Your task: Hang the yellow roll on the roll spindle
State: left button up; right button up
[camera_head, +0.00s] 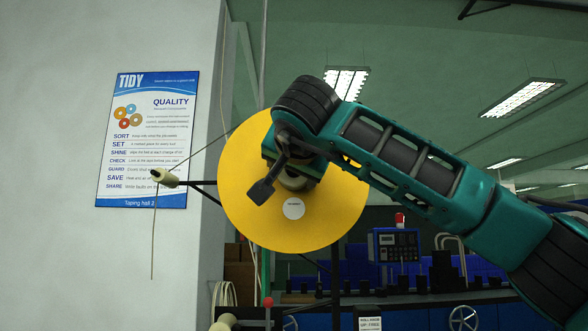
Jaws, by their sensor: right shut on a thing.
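The yellow roll (335,222) is a large flat disc, facing me at the centre of the view, with a small white round label (293,208) below its middle. My right gripper (279,182) is in front of the roll's middle, shut on the roll near its core. One dark finger shows against the yellow face. My right arm comes in from the right and covers the roll's upper right part. I cannot make out the roll spindle; it may be hidden behind the roll. My left gripper is not in view.
A cream guide roller (165,177) on a dark arm sticks out left of the roll, with a thin line over it. Another cream roller (224,322) is at the bottom. A blue control box (396,246) stands behind at right. A poster (148,140) hangs on the left wall.

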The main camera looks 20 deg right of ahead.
jog(key=o, duration=1.3)
jog(key=shift+s, duration=0.1)
jog(key=shift+o, duration=1.1)
jog(key=shift+f, duration=0.15)
